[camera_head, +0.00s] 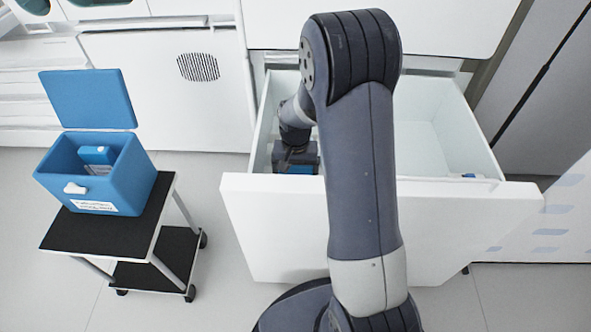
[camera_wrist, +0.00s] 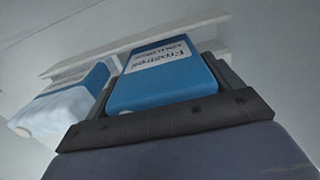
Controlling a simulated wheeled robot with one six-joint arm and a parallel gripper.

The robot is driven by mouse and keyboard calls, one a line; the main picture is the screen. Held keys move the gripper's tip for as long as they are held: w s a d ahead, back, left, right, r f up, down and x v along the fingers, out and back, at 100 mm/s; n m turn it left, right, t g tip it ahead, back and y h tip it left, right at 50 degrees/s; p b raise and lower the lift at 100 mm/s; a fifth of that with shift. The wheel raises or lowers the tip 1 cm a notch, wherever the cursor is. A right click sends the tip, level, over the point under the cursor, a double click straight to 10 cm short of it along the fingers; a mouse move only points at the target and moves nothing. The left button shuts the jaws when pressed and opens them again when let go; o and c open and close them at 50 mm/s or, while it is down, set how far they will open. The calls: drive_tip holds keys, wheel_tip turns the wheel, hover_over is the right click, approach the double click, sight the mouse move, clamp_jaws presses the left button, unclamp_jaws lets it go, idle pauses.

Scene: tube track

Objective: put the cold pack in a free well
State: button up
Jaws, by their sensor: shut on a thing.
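My gripper (camera_head: 296,158) is at the left part of the open white drawer (camera_head: 375,222), just behind its front panel. In the wrist view my gripper (camera_wrist: 168,75) is shut on a blue cold pack (camera_wrist: 160,90) with a white printed label. A bit of blue shows under my gripper in the head view. A second blue and white pack (camera_wrist: 62,97) lies left of the held one in the wrist view. Pale ledges show behind both packs. The drawer's wells cannot be made out clearly, and my arm hides its middle.
A blue cooler box (camera_head: 125,178) with its lid (camera_head: 88,98) open stands on a black-topped cart (camera_head: 70,234) at the left. A blue and white item (camera_head: 98,158) is inside it. A small blue and white thing (camera_head: 472,176) shows at the drawer's right. Floor lies between cart and drawer.

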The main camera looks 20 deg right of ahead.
drive_tip(key=o, duration=1.1)
drive_tip(key=shift+f, duration=0.25)
drive_tip(key=shift+c, duration=0.2)
drive_tip(key=shift+r, duration=0.15)
wheel_tip(320, 180, up, 11)
drive_tip(key=p, duration=0.2)
drive_tip(key=shift+p, duration=0.35)
drive_tip(key=shift+f, duration=0.25)
wheel_tip(320, 180, down, 10)
drive_tip(key=b, duration=0.2)
drive_tip(key=shift+f+b, duration=0.2)
drive_tip(key=shift+b, duration=0.2)
drive_tip(key=shift+r+p, duration=0.5)
drive_tip(key=shift+r, duration=0.15)
